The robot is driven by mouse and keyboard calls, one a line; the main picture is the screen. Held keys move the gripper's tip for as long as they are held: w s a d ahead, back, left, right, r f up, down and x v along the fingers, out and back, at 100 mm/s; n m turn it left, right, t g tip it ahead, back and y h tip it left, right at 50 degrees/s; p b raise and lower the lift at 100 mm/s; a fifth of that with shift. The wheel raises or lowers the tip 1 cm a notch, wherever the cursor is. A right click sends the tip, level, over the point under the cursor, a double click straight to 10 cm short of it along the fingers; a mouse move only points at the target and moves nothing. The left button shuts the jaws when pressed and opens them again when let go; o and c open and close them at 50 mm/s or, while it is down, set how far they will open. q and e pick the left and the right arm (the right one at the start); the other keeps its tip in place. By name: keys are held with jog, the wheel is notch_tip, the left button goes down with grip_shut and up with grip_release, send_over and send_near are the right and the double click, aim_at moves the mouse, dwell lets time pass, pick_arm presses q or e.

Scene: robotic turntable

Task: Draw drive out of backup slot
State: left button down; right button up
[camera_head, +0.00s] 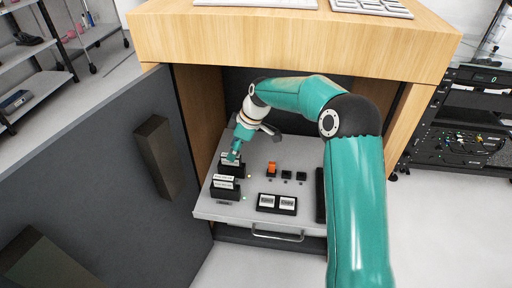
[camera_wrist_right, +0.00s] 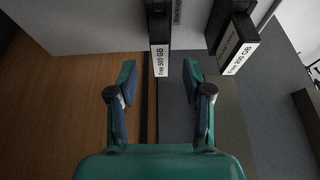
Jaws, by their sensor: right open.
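A pull-out grey shelf (camera_head: 263,155) in the wooden cabinet carries two black drive docks. My right gripper (camera_head: 235,153) is over the far dock (camera_head: 232,170). A black drive (camera_wrist_right: 160,60) labelled "Free 500 GB" stands between the spread fingertips of my right gripper (camera_wrist_right: 160,68) in the right wrist view. The fingers are open with gaps on both sides of it. A "Backup" label (camera_wrist_right: 178,12) shows beside that drive. My left gripper is out of view.
An orange switch (camera_head: 271,169) and small black parts (camera_head: 294,176) sit on the shelf, with a flat black holder (camera_head: 277,204) nearer its front. A shelf handle (camera_head: 276,236) is at the front edge. The open dark cabinet door (camera_head: 110,190) stands close on the left.

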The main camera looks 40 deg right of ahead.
aim_at(231, 165)
jog(key=x, duration=0.5)
jog(key=shift+d, duration=0.1)
jog(key=shift+s, duration=0.1)
grip_shut()
jog(key=shift+r, duration=0.2)
